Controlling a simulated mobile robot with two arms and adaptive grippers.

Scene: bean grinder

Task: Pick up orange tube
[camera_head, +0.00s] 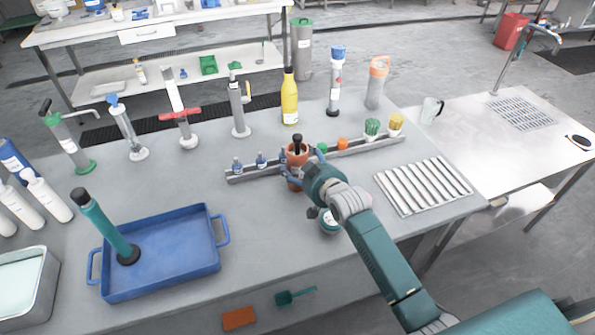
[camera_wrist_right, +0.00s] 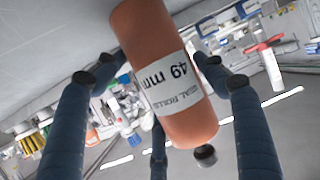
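The orange tube (camera_wrist_right: 165,70), with a white label reading "49 mm" and "SEAL ROLLS", stands between the dark blue fingers of my right gripper (camera_wrist_right: 157,62) in the right wrist view. The fingers reach along both sides of it. I cannot tell whether their tips touch it. In the head view the orange tube (camera_head: 297,158) is upright at the grey rail, partly hidden by the fingers of my right gripper (camera_head: 290,170). A black knob shows above it. My left gripper is not in view.
Small bottles and green and yellow caps stand along the grey rail (camera_head: 352,153). Behind it are a yellow bottle (camera_head: 290,97) and a second orange-topped cylinder (camera_head: 377,82). A blue tray (camera_head: 165,285) is at front left, a ribbed white rack (camera_head: 423,187) at right.

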